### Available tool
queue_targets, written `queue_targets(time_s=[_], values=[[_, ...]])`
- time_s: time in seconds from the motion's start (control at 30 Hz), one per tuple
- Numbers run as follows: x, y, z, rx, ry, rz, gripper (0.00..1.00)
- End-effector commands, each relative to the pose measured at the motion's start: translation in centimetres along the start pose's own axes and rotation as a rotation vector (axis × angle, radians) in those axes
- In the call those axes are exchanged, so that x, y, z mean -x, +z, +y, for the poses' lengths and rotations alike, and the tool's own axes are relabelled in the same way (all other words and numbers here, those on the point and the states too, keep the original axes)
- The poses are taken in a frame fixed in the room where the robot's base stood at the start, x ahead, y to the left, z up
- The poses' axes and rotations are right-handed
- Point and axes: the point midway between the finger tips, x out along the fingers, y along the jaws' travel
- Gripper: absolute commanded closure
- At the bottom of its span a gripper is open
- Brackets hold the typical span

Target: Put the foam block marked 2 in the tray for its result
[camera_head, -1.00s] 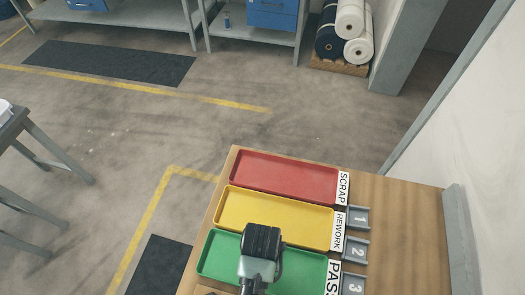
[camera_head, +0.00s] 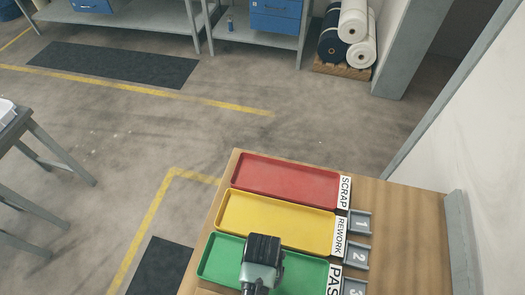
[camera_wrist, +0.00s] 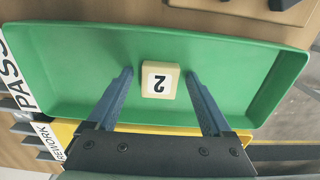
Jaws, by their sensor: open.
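The foam block marked 2 (camera_wrist: 160,80) is pale yellow with a white label and lies in the green tray (camera_wrist: 90,42) labelled PASS. In the wrist view it sits between the tips of my open gripper (camera_wrist: 160,82), with a gap on each side. In the head view my gripper (camera_head: 262,262) is over the green tray (camera_head: 222,252), and the block is hidden behind it. The yellow tray (camera_head: 275,218) labelled REWORK and the red tray (camera_head: 285,177) labelled SCRAP lie beyond it, both empty.
Small grey numbered holders marked 1 (camera_head: 360,222), 2 (camera_head: 356,255) and 3 (camera_head: 353,287) stand right of the tray labels on the wooden table (camera_head: 405,235). A grey post and a white wall bound the right side. Open floor lies to the left.

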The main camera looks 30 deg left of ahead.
Motion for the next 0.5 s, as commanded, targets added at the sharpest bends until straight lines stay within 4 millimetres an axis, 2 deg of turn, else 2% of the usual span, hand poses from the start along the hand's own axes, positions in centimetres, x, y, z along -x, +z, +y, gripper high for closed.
queue_targets(time_s=[0.17,0.27,0.5], values=[[0.5,0.0,0.0,0.0,0.0,0.0,0.16],[1.6,-0.1,0.0,0.0,0.0,0.003,0.16],[6.6,-0.1,0.0,-0.001,0.0,0.005,0.16]])
